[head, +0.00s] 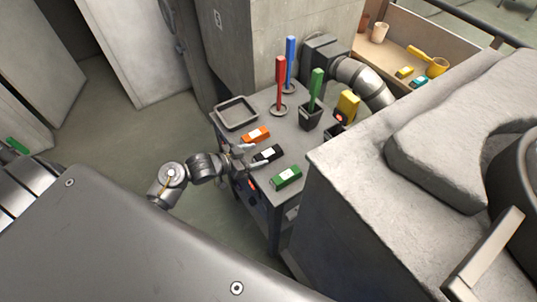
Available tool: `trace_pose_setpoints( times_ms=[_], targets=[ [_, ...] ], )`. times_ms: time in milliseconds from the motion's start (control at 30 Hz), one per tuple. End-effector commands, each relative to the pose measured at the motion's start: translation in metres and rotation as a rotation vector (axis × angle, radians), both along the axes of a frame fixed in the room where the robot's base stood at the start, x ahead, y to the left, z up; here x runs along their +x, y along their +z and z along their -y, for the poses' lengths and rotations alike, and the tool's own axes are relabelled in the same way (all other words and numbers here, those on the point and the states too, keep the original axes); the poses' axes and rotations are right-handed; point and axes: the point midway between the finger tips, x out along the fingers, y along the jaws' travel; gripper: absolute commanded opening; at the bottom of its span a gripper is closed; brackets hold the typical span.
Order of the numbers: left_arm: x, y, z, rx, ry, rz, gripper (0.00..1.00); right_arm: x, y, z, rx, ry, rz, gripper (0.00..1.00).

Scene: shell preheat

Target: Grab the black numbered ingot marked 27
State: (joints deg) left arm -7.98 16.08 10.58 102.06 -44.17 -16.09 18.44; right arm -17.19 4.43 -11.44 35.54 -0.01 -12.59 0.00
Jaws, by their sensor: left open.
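The black ingot (267,153) lies on the grey work table, between an orange ingot (256,135) and a green ingot (287,177). It has a white label whose number is too small to read. My left gripper (250,164) is at the table's left edge, open, with its fingers pointing toward the near left end of the black ingot. Whether the fingers touch or straddle the ingot cannot be told. My right gripper does not show.
A dark square tray (236,113) sits at the table's far left. Upright red (280,82), blue (290,60) and green (317,87) tools stand behind the ingots. A large grey block (355,190) rises close on the right. A tan bin (443,42) is at the back right.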

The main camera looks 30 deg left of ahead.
Motion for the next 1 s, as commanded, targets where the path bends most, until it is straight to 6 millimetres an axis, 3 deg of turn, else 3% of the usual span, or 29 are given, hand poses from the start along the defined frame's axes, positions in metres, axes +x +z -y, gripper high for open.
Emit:
trace_pose_setpoints(
  times_ms=[267, 600, 900, 1000],
  targets=[
    [0.008, -0.003, 0.006, 0.000, -0.001, 0.000, 0.65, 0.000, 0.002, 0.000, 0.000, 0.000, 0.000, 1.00],
    [0.042, -0.022, 0.028, -0.001, 0.000, 0.000, 0.65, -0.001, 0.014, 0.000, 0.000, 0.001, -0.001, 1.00],
    [0.045, -0.025, 0.031, 0.003, -0.001, -0.001, 0.65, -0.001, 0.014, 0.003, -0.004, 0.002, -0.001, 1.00],
    [0.045, -0.025, 0.031, 0.003, -0.001, -0.001, 0.53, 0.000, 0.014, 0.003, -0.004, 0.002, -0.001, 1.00]
  ],
)
